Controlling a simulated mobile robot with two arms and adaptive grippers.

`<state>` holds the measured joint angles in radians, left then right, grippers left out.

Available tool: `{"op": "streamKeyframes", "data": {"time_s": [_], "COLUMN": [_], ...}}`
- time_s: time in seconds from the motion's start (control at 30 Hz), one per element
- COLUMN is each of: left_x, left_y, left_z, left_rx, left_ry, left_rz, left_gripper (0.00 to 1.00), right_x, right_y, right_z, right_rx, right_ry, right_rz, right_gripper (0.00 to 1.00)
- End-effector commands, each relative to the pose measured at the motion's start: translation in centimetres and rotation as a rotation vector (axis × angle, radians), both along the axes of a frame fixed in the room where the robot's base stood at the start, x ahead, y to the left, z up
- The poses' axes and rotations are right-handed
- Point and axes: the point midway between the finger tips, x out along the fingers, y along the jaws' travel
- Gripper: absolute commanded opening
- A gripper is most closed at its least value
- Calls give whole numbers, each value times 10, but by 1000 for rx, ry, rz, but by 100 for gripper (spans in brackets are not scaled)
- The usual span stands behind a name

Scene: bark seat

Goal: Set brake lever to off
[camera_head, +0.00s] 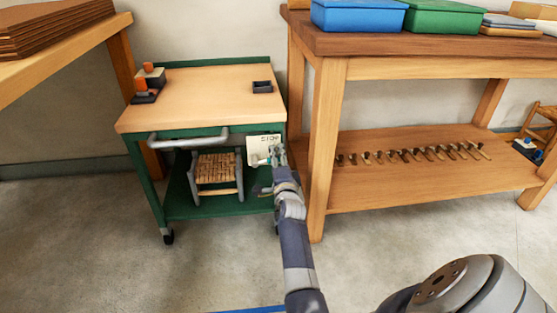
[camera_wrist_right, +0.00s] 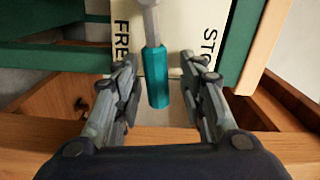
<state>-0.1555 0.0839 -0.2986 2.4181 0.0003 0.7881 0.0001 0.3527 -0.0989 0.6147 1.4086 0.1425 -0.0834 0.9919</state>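The brake lever shows in the right wrist view, with a grey shaft and a teal grip (camera_wrist_right: 157,80). In the head view the plate (camera_head: 258,145) is on the front right of a green trolley (camera_head: 210,90). My right gripper (camera_head: 277,154) is at the plate and partly covers it. In the wrist view my right gripper (camera_wrist_right: 160,70) is open, its fingers apart on either side of the teal grip. My left gripper is not in view.
A wooden workbench (camera_head: 335,75) stands close right of the trolley, its leg near my right arm. A stool (camera_head: 216,172) sits on the trolley's lower shelf. A grey handle (camera_head: 188,138) runs along the trolley's front. The floor in front is clear.

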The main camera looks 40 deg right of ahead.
Motion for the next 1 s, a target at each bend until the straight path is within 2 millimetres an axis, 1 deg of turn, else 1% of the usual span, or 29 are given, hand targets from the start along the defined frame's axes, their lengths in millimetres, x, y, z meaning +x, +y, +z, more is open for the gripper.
{"op": "streamKeyframes", "data": {"time_s": [0.13,0.3,0.4,0.5,0.67,0.9,0.97,1.0], "left_x": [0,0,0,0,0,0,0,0], "left_y": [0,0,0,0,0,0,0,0], "left_z": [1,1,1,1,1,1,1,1], "left_rx": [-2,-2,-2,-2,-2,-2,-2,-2], "left_ry": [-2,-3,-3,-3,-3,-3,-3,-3], "left_rz": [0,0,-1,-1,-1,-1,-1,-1], "left_gripper": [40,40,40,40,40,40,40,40], "right_x": [0,0,0,0,0,0,0,-1], "right_y": [0,0,0,-1,-1,0,0,-1], "right_z": [22,58,75,87,95,95,95,95], "right_rx": [0,0,2,1,1,1,-2,-15], "right_ry": [-5,-8,-7,-4,-2,-1,2,9], "right_rz": [-1,-2,-1,-2,-1,0,-1,-1], "right_gripper": [38,38,38,38,38,38,24,15]}}
